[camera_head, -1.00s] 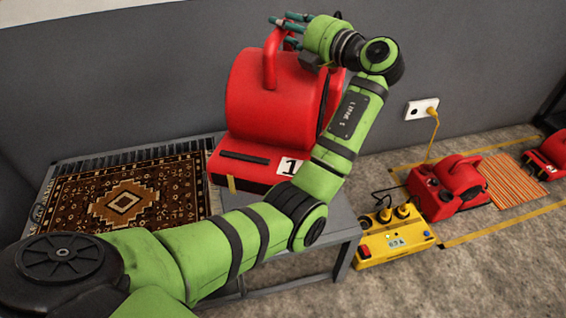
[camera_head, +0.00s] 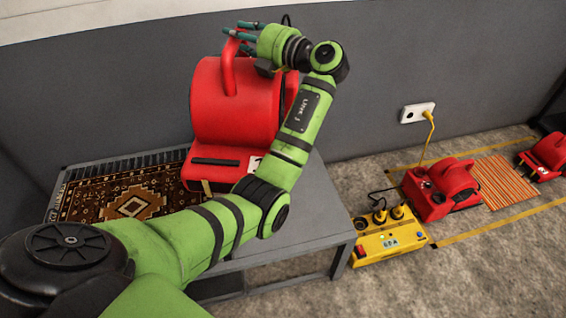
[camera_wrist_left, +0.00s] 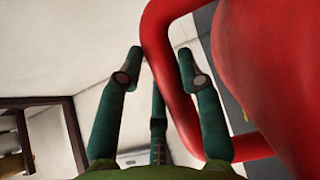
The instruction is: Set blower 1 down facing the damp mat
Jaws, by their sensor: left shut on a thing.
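Blower 1 (camera_head: 240,105), a red drum-shaped blower with a white number label partly hidden by my arm, is upright at the grey table (camera_head: 315,215). My left gripper (camera_head: 243,32) is shut on its top handle; the red handle (camera_wrist_left: 160,60) runs between the fingers in the left wrist view. I cannot tell whether the blower's base touches the table. A brown patterned rug (camera_head: 95,205) lies on the table to its left, partly behind the blower and my arm. An orange striped mat (camera_head: 503,182) lies on the floor at right. My right gripper is not in view.
A red blower (camera_head: 442,190) stands left of the striped mat and another (camera_head: 547,155) right of it, inside yellow floor tape. A yellow power box (camera_head: 390,238) with plugs stands beside the table. A grey wall runs behind. The table's right part is clear.

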